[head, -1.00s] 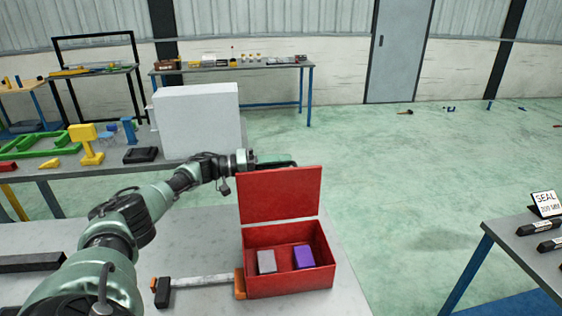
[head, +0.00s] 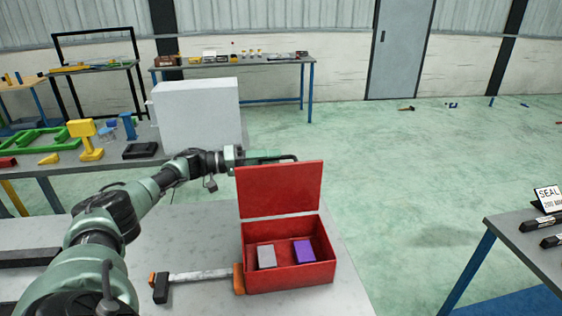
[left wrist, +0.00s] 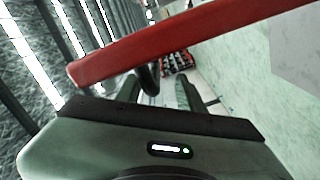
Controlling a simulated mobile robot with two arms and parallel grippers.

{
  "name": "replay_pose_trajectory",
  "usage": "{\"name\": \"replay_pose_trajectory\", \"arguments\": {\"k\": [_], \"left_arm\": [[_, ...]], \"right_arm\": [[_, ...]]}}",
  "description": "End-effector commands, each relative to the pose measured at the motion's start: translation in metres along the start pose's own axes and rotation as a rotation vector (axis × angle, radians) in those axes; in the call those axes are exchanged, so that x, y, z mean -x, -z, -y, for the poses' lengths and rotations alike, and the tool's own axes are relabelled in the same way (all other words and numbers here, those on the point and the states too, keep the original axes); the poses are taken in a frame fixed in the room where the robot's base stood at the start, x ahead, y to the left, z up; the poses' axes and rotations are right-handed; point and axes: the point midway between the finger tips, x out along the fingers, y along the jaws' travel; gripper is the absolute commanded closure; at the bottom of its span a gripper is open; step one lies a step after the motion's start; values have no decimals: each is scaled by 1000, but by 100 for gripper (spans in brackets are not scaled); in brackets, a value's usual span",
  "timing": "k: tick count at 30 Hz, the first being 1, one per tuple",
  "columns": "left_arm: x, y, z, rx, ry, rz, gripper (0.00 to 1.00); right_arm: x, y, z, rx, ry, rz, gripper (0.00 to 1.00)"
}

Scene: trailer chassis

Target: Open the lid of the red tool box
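The red tool box (head: 290,284) stands on the grey table with its lid (head: 279,190) raised, standing nearly upright at the back edge. A grey block (head: 266,257) and a purple block (head: 303,252) lie inside. My left gripper (head: 290,158) is behind the lid's top edge, its lower part hidden by the lid. In the left wrist view the red lid edge (left wrist: 190,42) crosses just beyond the gripper, and the fingers (left wrist: 168,88) look spread with nothing between them. Whether they touch the lid I cannot tell. My right gripper is not in view.
A large white box (head: 198,112) and yellow and green parts stand on the table (head: 105,166) behind. Another table (head: 520,240) is at the right. Green floor is open between.

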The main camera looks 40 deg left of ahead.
Motion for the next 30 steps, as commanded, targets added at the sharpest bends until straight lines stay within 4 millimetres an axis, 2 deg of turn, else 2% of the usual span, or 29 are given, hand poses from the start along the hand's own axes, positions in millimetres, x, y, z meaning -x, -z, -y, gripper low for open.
{"name": "replay_pose_trajectory", "arguments": {"k": [1, 3, 7, 21, 30], "left_arm": [[12, -3, 6, 0, 11, 2, 66], [23, -4, 6, 0, 12, 4, 66], [38, -3, 5, 0, 11, 3, 66], [45, -2, 2, 0, 10, 3, 66], [66, -2, 3, 1, 11, 4, 66]], "right_arm": [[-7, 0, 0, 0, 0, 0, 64], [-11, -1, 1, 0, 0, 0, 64], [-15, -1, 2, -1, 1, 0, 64], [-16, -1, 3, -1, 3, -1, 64], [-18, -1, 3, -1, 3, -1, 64]]}}
